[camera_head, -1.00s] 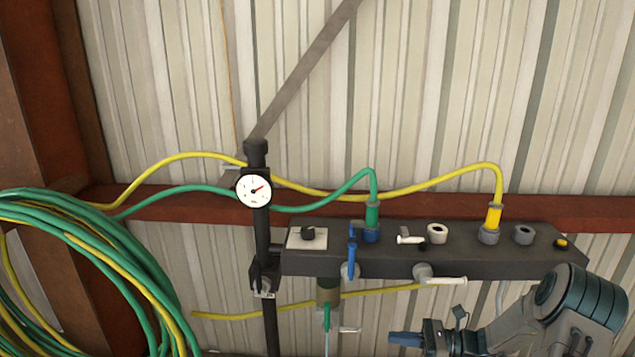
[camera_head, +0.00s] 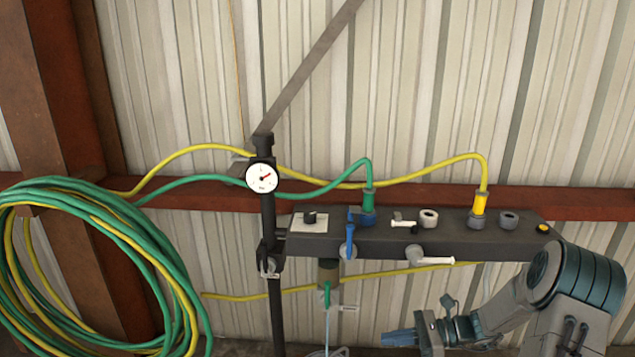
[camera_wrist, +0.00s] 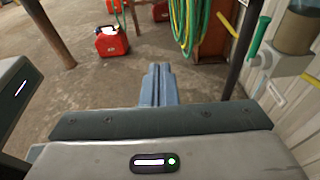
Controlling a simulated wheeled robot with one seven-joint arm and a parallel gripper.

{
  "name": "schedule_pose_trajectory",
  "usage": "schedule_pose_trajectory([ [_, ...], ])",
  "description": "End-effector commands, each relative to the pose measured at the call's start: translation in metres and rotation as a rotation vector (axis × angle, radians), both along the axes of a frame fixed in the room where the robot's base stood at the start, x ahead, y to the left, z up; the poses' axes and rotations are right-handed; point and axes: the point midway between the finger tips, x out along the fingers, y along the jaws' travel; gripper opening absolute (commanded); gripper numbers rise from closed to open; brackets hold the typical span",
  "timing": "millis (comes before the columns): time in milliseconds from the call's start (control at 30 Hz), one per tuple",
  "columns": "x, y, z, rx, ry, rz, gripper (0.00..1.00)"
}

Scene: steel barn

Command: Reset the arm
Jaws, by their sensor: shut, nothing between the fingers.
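My gripper (camera_head: 399,338) is at the lower right of the head view, below the dark manifold bar and pointing left. Its blue-grey fingers are together with nothing between them. In the wrist view the shut fingers (camera_wrist: 158,84) point away over the concrete floor, touching nothing. My arm is bent at the right edge of the head view, in front of the bar's right end.
A dark manifold bar (camera_head: 390,242) carries valves, knobs and green and yellow hoses. A gauge (camera_head: 262,178) sits on a black post. Coiled hoses (camera_head: 150,250) hang at left. The wrist view shows red cans (camera_wrist: 111,42) on the floor and a filter bowl (camera_wrist: 297,28) at right.

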Motion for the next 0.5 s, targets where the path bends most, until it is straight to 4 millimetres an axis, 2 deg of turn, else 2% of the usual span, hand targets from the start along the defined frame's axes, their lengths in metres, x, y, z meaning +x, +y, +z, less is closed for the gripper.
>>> schedule_pose_trajectory([
  [267,-0.030,0.025,0.038,-0.206,-0.114,0.176,0.00],
  [500,-0.076,0.045,0.085,-0.483,-0.303,0.424,0.00],
])
